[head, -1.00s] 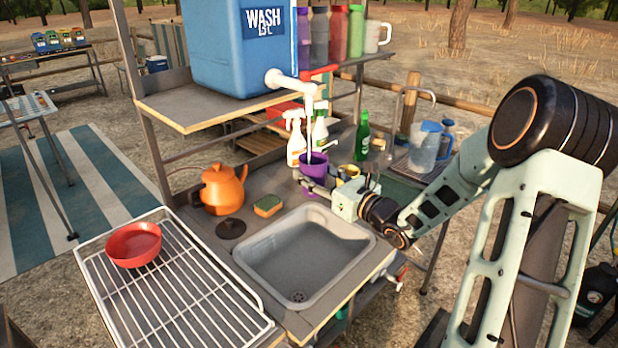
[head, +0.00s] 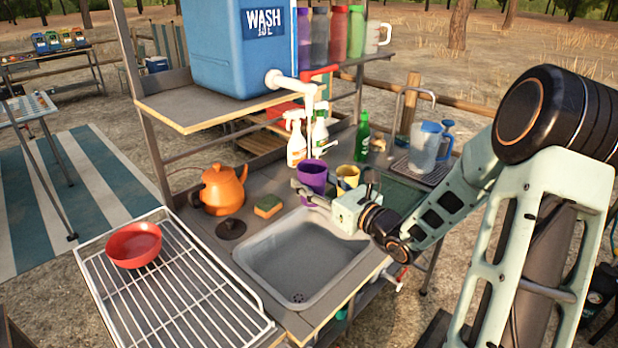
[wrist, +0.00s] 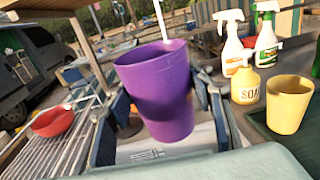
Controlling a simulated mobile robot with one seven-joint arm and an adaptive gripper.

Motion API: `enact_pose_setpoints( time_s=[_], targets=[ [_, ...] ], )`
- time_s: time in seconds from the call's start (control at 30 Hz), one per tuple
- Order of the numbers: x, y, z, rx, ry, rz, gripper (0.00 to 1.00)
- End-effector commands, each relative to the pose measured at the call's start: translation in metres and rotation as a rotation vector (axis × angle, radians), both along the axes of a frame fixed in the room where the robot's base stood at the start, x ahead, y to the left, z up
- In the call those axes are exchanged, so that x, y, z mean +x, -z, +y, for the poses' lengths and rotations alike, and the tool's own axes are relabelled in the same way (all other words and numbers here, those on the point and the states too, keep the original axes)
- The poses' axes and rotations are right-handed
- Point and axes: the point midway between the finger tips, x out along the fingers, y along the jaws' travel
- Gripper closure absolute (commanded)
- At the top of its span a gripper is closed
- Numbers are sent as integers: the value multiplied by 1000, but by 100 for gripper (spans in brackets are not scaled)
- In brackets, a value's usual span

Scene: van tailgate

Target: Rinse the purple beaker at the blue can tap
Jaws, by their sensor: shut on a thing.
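My gripper (head: 315,194) is shut on the purple beaker (head: 312,174), which it holds roughly upright above the back edge of the sink. In the wrist view the beaker (wrist: 160,95) fills the middle, between the fingers; its inside bottom is hidden. The blue can (head: 235,50) stands on the shelf. Its white tap (head: 284,81) has a red lever (head: 320,73). A thin pale stream comes down from the tap toward the beaker's far rim. It also shows in the wrist view (wrist: 160,20). I cannot tell whether it falls inside or just behind the rim.
The grey sink (head: 300,297) lies below. An orange kettle (head: 222,190) and a sponge (head: 268,206) are left of the beaker. A yellow cup (head: 347,176), spray bottles (head: 297,145) and a green bottle (head: 362,138) stand close behind and right. A red bowl (head: 134,245) sits on the rack.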

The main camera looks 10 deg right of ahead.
Motion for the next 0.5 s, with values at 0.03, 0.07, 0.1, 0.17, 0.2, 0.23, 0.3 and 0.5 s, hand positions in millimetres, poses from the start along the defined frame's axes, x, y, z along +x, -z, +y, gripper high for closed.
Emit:
enact_pose_setpoints(
  time_s=[0.03, 0.07, 0.1, 0.17, 0.2, 0.23, 0.3, 0.5],
  targets=[
    [-5, 0, -1, 0, 1, 1, 74],
    [-7, 0, -1, 0, 1, 0, 74],
    [-10, -1, -1, 0, 1, 0, 74],
    [-15, -1, -1, 0, 1, 0, 74],
    [-18, -1, -1, -1, 1, 0, 74],
    [-20, -1, -1, -1, 1, 0, 74],
    [-26, -1, -1, 0, 0, 0, 74],
    [-41, -1, -2, 0, 1, -1, 74]
  ],
)
